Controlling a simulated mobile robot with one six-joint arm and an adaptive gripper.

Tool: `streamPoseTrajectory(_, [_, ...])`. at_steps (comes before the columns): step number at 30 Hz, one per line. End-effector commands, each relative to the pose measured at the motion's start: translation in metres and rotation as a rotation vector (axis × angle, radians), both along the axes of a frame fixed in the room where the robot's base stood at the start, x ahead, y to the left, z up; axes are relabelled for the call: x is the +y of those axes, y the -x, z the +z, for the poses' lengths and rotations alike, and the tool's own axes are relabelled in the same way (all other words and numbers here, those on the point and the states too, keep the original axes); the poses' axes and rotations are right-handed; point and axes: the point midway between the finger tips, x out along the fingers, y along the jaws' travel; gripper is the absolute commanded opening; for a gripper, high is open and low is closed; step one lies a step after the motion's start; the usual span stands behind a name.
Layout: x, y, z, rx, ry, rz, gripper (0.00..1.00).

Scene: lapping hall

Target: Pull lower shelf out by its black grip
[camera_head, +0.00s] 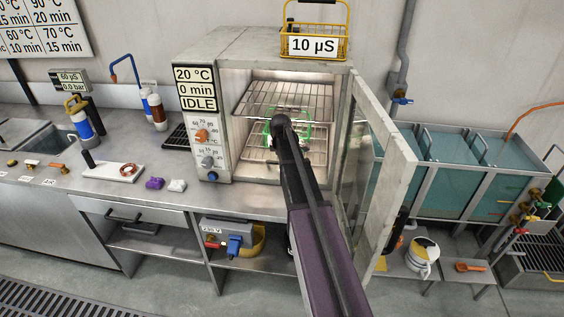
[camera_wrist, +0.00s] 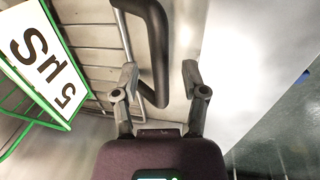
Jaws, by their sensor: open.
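The lower shelf (camera_head: 256,154) is a wire rack inside the open oven (camera_head: 225,110), below an upper wire shelf (camera_head: 285,92). In the wrist view the lower shelf's bars (camera_wrist: 92,38) show at upper left. The black grip (camera_wrist: 157,40) is a bent bar at the top middle. My gripper (camera_wrist: 160,76) is open, with the lower end of the grip between its two fingers, nearer the left one. I cannot tell whether they touch. In the head view my arm hides the grip. A green wire basket (camera_head: 305,136) with a "5 µS" label (camera_wrist: 42,60) stands left of the grip in the wrist view.
The oven door (camera_head: 385,165) stands open to the right, close beside my arm. A yellow basket (camera_head: 318,45) labelled "10 µS" is on top of the oven. Blue tanks (camera_head: 445,165) stand at the right. The bench front (camera_head: 245,200) below the oven is clear.

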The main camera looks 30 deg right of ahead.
Motion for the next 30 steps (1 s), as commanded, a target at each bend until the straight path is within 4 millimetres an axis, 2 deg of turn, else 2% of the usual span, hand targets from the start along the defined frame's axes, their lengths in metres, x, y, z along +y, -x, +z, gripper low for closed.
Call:
streamPoseTrajectory(2, [0.0,0.0,0.0,0.0,0.0,0.0,0.57])
streamPoseTrajectory(6, [0.0,0.0,0.0,0.0,0.0,0.0,0.15])
streamPoseTrajectory(8, [0.0,0.0,0.0,0.0,0.0,0.0,0.0])
streamPoseTrajectory(20, [0.004,0.007,0.0,0.0,0.0,0.0,0.0])
streamPoseTrajectory(26, [0.018,0.028,0.0,0.001,-0.001,0.0,0.0])
streamPoseTrajectory(30, [0.033,0.051,0.0,0.001,0.0,0.002,0.0])
